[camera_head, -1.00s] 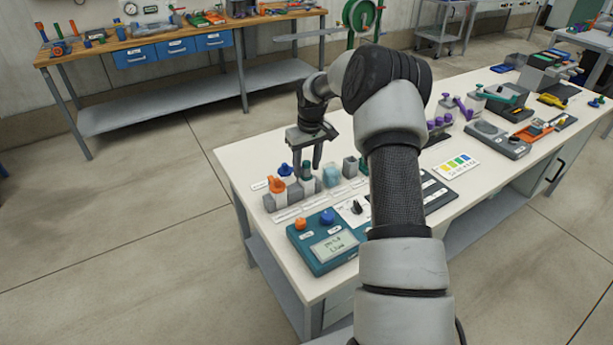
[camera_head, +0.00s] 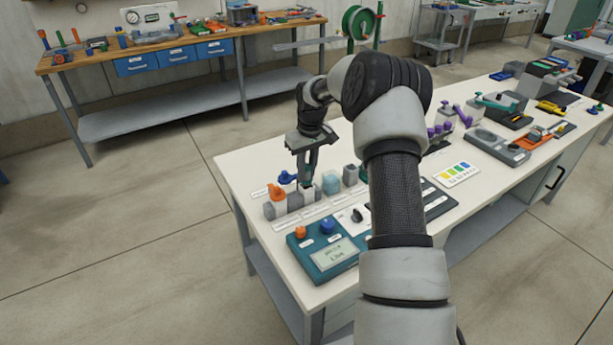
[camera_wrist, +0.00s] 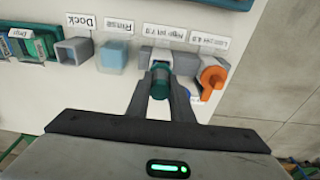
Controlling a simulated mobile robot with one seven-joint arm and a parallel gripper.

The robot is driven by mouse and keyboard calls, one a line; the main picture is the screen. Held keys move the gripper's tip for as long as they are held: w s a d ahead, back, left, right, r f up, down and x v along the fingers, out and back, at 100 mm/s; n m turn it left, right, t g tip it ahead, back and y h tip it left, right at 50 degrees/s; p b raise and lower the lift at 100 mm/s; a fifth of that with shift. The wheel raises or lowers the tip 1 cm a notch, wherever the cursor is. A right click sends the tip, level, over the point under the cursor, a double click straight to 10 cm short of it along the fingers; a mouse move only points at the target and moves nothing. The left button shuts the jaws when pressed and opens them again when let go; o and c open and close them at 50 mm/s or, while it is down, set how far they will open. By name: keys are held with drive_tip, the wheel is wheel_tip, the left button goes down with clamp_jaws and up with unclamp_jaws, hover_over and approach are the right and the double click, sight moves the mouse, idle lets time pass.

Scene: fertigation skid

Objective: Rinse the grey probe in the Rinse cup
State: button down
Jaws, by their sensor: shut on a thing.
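My gripper (camera_head: 307,172) points down over the row of cups at the left end of the bench. Its fingers are shut on a teal-green capped item (camera_wrist: 160,81) at the pH 7.0 label; I cannot tell whether it is lifted. The Rinse cup (camera_head: 331,183), a pale blue translucent block, stands just right of my gripper; the wrist view shows it left of the fingers (camera_wrist: 112,57). The grey square Dock holder (camera_wrist: 74,50) is beside it and looks empty. I cannot pick out a grey probe for certain.
An orange-topped item (camera_head: 276,192) stands at the pH 4.0 label, with a blue-topped one (camera_head: 287,177) near it. A teal meter (camera_head: 325,258) lies in front. Purple-handled items (camera_head: 440,130) and a colour chart (camera_head: 457,174) are farther right.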

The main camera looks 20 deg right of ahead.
wheel_tip(320, 180, up, 10)
drive_tip(key=shift+f+p, duration=0.15)
drive_tip(key=shift+p, duration=0.8)
drive_tip(key=shift+f, duration=0.1)
